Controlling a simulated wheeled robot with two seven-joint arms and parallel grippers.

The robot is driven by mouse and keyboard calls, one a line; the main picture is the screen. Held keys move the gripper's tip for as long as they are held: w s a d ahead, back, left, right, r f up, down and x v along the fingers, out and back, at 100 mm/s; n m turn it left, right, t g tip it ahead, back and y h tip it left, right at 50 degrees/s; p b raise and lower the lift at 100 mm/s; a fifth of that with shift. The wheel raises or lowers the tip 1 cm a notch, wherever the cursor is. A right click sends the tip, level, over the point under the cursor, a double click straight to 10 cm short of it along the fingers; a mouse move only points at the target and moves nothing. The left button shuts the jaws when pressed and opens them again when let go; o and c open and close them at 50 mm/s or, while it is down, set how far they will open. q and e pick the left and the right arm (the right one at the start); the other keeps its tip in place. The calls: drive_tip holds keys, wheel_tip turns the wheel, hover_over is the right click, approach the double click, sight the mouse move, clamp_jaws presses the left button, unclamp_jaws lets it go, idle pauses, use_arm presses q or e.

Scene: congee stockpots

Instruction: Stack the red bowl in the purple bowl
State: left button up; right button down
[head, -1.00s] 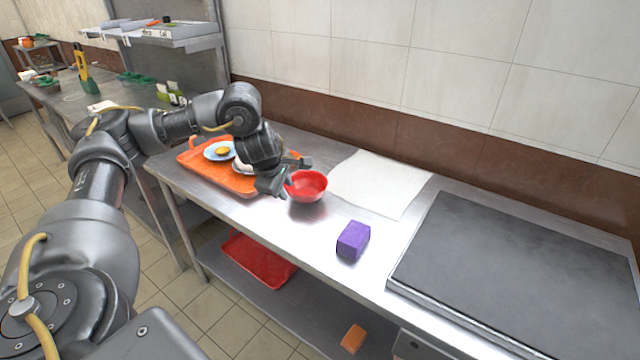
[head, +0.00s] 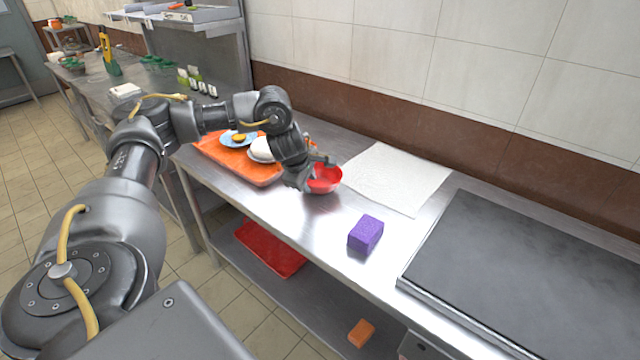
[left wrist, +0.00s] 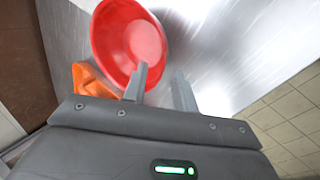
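The red bowl (head: 328,180) stands upright on the steel table, right of an orange tray. My left gripper (head: 314,174) is at the bowl's left side and hides part of it. In the left wrist view the red bowl (left wrist: 112,38) lies just ahead of the gripper (left wrist: 159,70). Its fingers are apart, one over the bowl's inside and the other outside the rim, over the table. I cannot tell whether either touches the rim. I see no purple bowl; the only purple thing is a block (head: 365,234). My right gripper is out of view.
The orange tray (head: 262,178) holds a blue plate (head: 236,139) with yellow food and white dishware. A white cloth (head: 400,178) lies right of the bowl. A dark flat griddle (head: 530,275) fills the table's right. Bare steel lies between bowl and purple block.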

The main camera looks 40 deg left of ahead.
sight(312, 188)
use_arm(q)
drive_tip(key=x, duration=0.4)
drive_tip(key=shift+d, duration=0.2)
drive_tip(key=shift+w+a+f, duration=0.1)
drive_tip(key=shift+w+f, duration=0.1)
drive_tip(key=shift+f, duration=0.25)
drive_tip(key=c, duration=0.6)
clamp_jaws()
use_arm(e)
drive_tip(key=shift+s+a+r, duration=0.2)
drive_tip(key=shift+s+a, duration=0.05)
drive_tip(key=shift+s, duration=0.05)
